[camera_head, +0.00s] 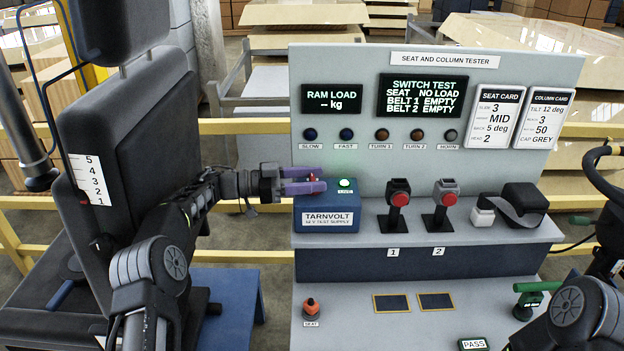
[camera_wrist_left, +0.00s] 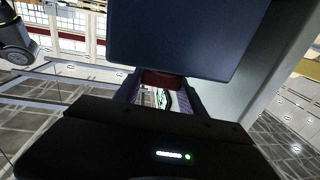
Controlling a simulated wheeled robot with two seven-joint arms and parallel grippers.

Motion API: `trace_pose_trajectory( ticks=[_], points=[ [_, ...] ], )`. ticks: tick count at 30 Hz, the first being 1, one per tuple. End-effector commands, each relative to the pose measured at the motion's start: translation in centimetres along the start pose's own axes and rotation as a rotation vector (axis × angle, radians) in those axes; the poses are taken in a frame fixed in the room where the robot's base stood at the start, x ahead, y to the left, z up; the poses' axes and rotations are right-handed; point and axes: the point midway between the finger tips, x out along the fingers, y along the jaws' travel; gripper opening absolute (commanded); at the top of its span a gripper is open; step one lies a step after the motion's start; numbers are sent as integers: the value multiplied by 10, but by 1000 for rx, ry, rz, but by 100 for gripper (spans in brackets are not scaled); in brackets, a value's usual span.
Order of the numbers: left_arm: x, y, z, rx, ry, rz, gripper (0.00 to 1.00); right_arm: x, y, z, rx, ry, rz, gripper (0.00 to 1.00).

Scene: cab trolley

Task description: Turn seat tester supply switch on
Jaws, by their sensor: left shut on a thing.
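The blue Tarnvolt 12 V test supply box (camera_head: 328,219) stands on the left of the tester's shelf. A small red switch (camera_head: 312,178) is on its top left, and a green lamp (camera_head: 345,184) marked LIVE glows beside it. My left gripper (camera_head: 316,180), with purple fingers, reaches in from the left and is shut on the red switch. The fingers partly hide the switch, so its exact position is unclear. In the left wrist view the red switch (camera_wrist_left: 162,79) shows between the fingers, under the dark blue box (camera_wrist_left: 185,40). My right gripper is out of view.
The seat and column tester panel (camera_head: 370,165) stands behind, its screens lit, reading no load and belts empty. A black seat (camera_head: 125,160) stands at left.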

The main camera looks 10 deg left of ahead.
Motion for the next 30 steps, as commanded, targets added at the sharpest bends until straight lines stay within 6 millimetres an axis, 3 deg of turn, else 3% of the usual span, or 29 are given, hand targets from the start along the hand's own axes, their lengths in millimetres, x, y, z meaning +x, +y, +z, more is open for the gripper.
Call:
trace_pose_trajectory(
  ticks=[8, 9, 17, 26, 30],
  points=[
    [1, 0, -2, 2, 4, 0, 7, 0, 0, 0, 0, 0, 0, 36],
    [1, 0, -2, 2, 4, 0, 48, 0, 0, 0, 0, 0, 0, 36],
    [1, 0, -1, 2, 2, 0, 70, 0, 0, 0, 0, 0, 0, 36],
    [0, 0, -2, 2, 1, 0, 70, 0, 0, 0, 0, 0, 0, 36],
    [0, 0, -12, 4, 1, -1, 70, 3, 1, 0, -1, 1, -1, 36]
  ],
)
